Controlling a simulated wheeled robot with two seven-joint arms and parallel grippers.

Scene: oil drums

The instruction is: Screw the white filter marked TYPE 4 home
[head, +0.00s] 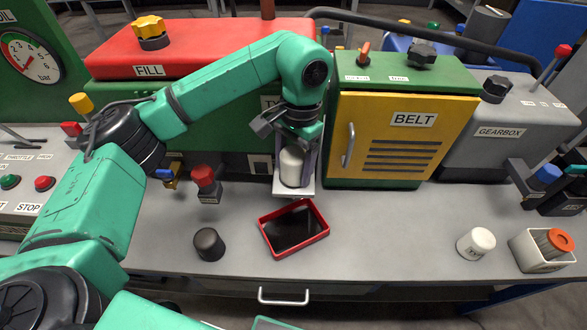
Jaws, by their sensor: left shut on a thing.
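A white filter (291,168) stands upright below the wrist of my left arm, in front of the green engine block. My left gripper (292,158) points down and is shut on this white filter, with a finger on each side. The gripper hides its top, so I cannot see whether it touches a mount. No marking can be read on it. A label behind the wrist starts with "TY"; the rest is covered. A second white can (475,243) with a small unreadable label stands at right on the bench. My right gripper is not in view.
A red tray (294,229) with a dark inside lies below the held filter. A black can (209,244) stands to its left. The yellow BELT door (400,138) is close right of the gripper. A white bin (543,250) stands far right. The bench between tray and white can is clear.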

